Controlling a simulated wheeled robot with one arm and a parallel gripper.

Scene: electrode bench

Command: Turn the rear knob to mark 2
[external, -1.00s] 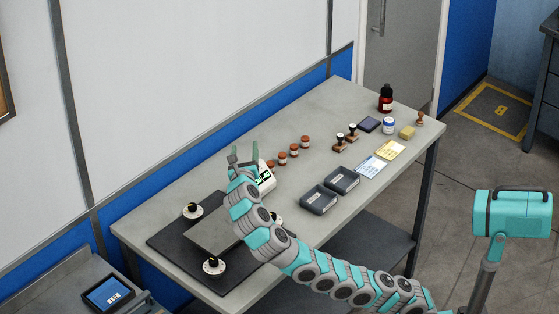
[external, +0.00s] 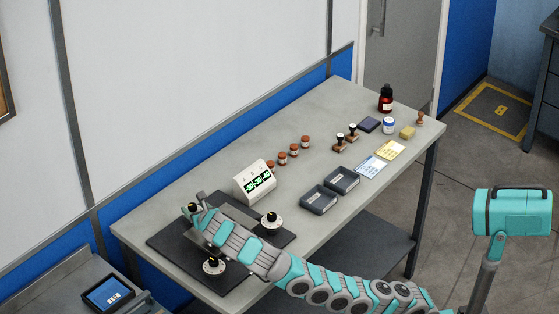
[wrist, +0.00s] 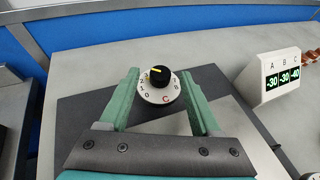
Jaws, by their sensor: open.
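The rear knob (wrist: 161,77) is black with a yellow pointer line. It stands on a round white dial lettered C, with small numbers around its left side. The pointer faces the upper left; I cannot tell exactly which mark it meets. My gripper (wrist: 158,75) is open, with one green finger on each side of the dial, and a gap shows between each finger and the knob. In the external view my gripper (external: 194,203) is at the rear knob and partly hides it.
Two other knobs, one at the right (external: 272,218) and one in front (external: 214,265), stand on the dark mat (external: 165,246). A white display box (wrist: 277,78) reads A -30, B -30, C -40. Dark boxes (external: 319,199) and small jars stand farther right.

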